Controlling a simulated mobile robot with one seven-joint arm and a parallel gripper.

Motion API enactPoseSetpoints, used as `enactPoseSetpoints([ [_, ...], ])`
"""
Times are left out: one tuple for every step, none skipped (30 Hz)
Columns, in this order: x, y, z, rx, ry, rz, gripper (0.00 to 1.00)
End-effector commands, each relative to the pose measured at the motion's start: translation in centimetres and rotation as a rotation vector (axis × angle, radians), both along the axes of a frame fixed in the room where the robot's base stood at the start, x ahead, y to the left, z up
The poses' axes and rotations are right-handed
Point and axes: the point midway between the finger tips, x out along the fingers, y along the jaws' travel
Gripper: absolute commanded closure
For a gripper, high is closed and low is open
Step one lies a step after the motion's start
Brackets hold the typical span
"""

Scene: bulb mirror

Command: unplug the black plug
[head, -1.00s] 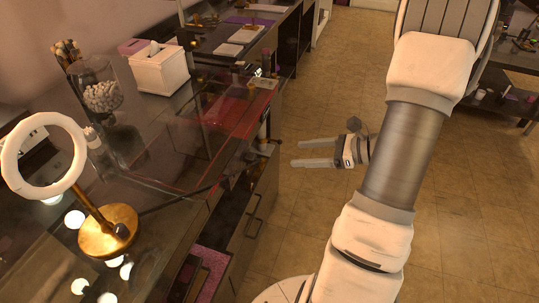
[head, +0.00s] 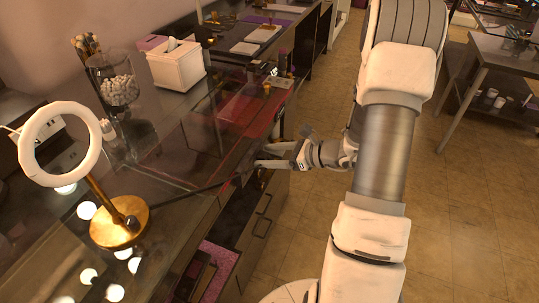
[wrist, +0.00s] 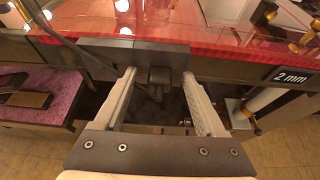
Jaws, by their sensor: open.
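A black cord (head: 180,197) runs from the gold base of the ring lamp (head: 120,222) to a small dark piece (head: 240,179) at the counter's front edge, probably the black plug. In the wrist view, a small dark block (wrist: 160,77) projects from a dark bar (wrist: 135,54) below the red counter edge; this looks like the plug at its socket. My gripper (head: 258,156) is open in front of the counter edge. In the wrist view, its fingers (wrist: 159,74) stand either side of the block, with gaps to both. Whether the tips touch the bar is unclear.
The glass counter (head: 165,160) holds a jar of white balls (head: 118,88) and a tissue box (head: 176,66). Drawers (head: 258,220) lie below its front. A "2 mm" label (wrist: 291,77) is right of my gripper.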

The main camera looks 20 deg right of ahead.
Motion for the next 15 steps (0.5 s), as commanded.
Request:
enactPoseSetpoints([
  [0.01,0.01,-0.01,0.0,0.0,0.0,0.28],
  [0.01,0.01,-0.01,0.0,0.0,0.0,0.28],
  [0.01,0.01,0.0,0.0,0.0,0.0,0.28],
  [0.0,0.0,0.0,0.0,0.0,0.0,0.28],
  [0.0,0.0,0.0,0.0,0.0,0.0,0.28],
  [-0.01,-0.01,0.0,0.0,0.0,0.0,0.33],
  [-0.01,-0.01,0.0,0.0,0.0,0.0,0.38],
  [-0.01,-0.01,-0.01,0.0,0.0,0.0,0.44],
  [-0.02,-0.02,0.0,0.0,0.0,0.0,0.51],
  [-0.02,-0.02,0.0,0.0,0.0,0.0,0.56],
  [-0.02,-0.02,0.0,0.0,0.0,0.0,0.62],
  [-0.02,-0.02,0.0,0.0,0.0,0.0,0.69],
  [-0.02,-0.02,0.0,0.0,0.0,0.0,0.74],
  [-0.02,-0.02,0.0,0.0,0.0,0.0,0.8],
  [-0.02,-0.02,0.0,0.0,0.0,0.0,0.87],
])
